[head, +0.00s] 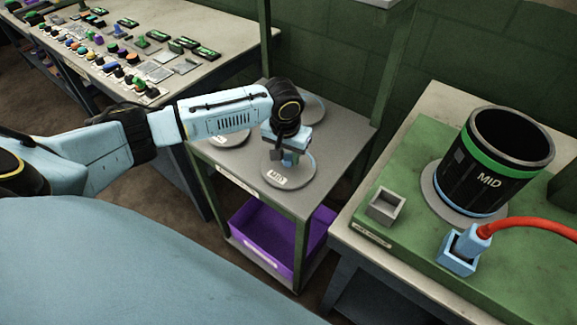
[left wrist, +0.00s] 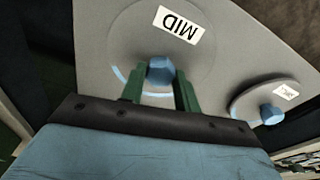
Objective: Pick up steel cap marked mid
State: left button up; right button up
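The steel cap marked MID (head: 283,177) is a flat grey disc with a blue knob, lying on the grey top of a green-framed cart. My left gripper (head: 279,153) points down over this cap. In the left wrist view its two green fingers (left wrist: 161,83) stand on either side of the blue knob (left wrist: 160,69), very close to it. I cannot tell whether they press on it. The white MID label (left wrist: 178,24) is clear of the fingers. The cap appears to rest on the cart top. My right gripper is not in view.
Other caps lie on the cart top, one behind my gripper (head: 313,107) and one to its left (head: 233,136). A black MID sleeve (head: 490,160) with a green band stands on the right bench. A purple bin (head: 262,240) is on the cart's lower shelf.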

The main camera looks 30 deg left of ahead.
pick_arm(q)
grip_shut()
jog(key=shift+r, duration=0.15)
